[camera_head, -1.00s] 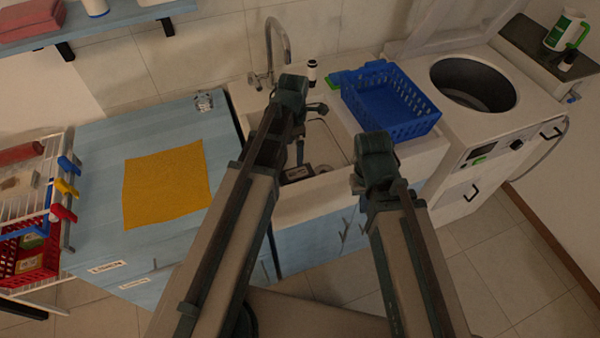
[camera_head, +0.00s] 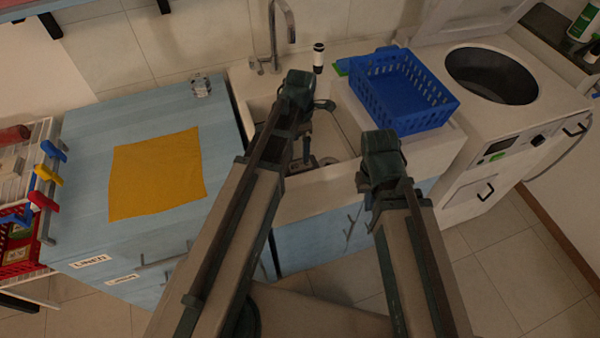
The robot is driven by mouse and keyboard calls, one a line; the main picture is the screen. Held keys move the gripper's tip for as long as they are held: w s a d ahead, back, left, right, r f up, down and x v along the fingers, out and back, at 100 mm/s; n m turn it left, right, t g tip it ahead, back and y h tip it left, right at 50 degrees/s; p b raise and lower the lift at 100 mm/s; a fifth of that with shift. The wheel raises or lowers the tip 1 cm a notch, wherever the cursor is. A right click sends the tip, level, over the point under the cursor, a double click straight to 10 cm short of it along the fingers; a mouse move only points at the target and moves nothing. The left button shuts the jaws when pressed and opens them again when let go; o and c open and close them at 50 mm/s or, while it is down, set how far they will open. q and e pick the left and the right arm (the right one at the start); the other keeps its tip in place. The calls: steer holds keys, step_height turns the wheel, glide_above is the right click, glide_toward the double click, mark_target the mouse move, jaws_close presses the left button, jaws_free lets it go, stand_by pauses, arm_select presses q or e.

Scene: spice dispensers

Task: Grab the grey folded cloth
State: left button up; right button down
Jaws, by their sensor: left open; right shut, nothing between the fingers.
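I do not see a grey folded cloth in the head view. A flat yellow cloth (camera_head: 157,174) lies spread on the pale blue cabinet top (camera_head: 85,150). My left gripper (camera_head: 308,150) points down over the sink area, to the right of the yellow cloth and apart from it. It is open and holds nothing that I can see. My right gripper (camera_head: 366,182) is in front of the sink counter, left of and below the blue basket. It is shut and empty; its fingers are mostly hidden behind its wrist.
The sink (camera_head: 335,135) has a tall tap (camera_head: 271,35) behind it. A blue basket (camera_head: 402,92) stands on the counter to its right, beside a top-loading washer (camera_head: 505,120). A small glass jar (camera_head: 201,86) stands at the cabinet's back edge. A rack with coloured clips (camera_head: 45,175) is at left.

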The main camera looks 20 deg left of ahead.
mark_target(300, 165)
arm_select(q)
step_height(300, 165, down, 6)
steer(key=b, duration=0.5)
steer(key=shift+f, duration=0.2)
steer(key=f+b, duration=0.5)
steer(key=shift+s+f+b, duration=0.15)
steer(key=shift+s+b, duration=0.05)
steer(key=shift+b, duration=0.1)
steer(key=c, duration=1.3)
